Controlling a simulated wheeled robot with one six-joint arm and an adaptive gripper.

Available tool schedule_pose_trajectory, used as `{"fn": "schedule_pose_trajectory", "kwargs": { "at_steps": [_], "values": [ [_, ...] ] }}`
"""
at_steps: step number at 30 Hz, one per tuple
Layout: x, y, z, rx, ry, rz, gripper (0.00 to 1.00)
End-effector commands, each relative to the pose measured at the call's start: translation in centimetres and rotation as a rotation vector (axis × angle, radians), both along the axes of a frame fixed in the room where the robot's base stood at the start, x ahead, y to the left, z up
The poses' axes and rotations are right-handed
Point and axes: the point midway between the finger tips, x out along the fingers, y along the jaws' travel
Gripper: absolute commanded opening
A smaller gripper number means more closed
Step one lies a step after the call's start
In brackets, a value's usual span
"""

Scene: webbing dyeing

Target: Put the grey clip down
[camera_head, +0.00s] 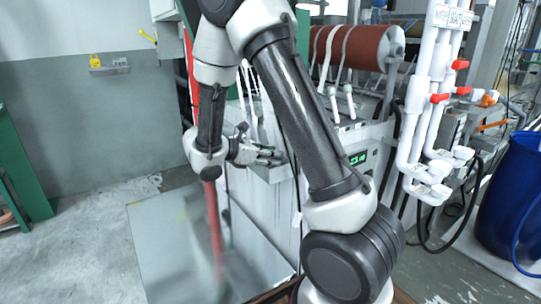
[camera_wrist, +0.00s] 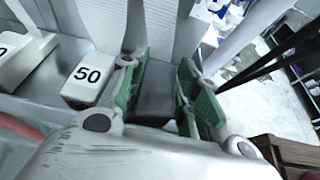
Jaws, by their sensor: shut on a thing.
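My gripper (camera_wrist: 163,92) has its two green-padded fingers on either side of a dark grey block, the grey clip (camera_wrist: 155,97), and is shut on it. White ribbed webbing (camera_wrist: 158,28) runs up just beyond the clip; I cannot tell whether they touch. In the head view my gripper (camera_head: 272,157) is at the ledge (camera_head: 277,173) on the front of the white machine. The clip cannot be made out there.
A white block marked 50 (camera_wrist: 88,78) sits left of my fingers, with another numbered block (camera_wrist: 20,55) farther left. White pipes with red valves (camera_head: 437,98) and a blue barrel (camera_head: 508,200) stand right. A red roller (camera_head: 368,47) tops the machine.

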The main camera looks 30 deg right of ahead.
Motion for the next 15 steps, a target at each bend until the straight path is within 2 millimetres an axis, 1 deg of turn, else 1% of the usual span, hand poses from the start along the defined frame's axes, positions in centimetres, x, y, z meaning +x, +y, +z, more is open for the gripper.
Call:
{"fn": "schedule_pose_trajectory", "kwargs": {
  "at_steps": [2,3,6,15],
  "values": [
    [-0.11,0.03,-0.37,0.007,0.004,-0.001,0.07],
    [-0.12,0.03,-0.41,0.007,0.004,-0.001,0.37],
    [-0.16,0.04,-0.48,0.009,0.005,-0.001,0.53],
    [-0.38,0.01,-0.40,0.010,0.009,-0.004,0.53]
  ]
}}
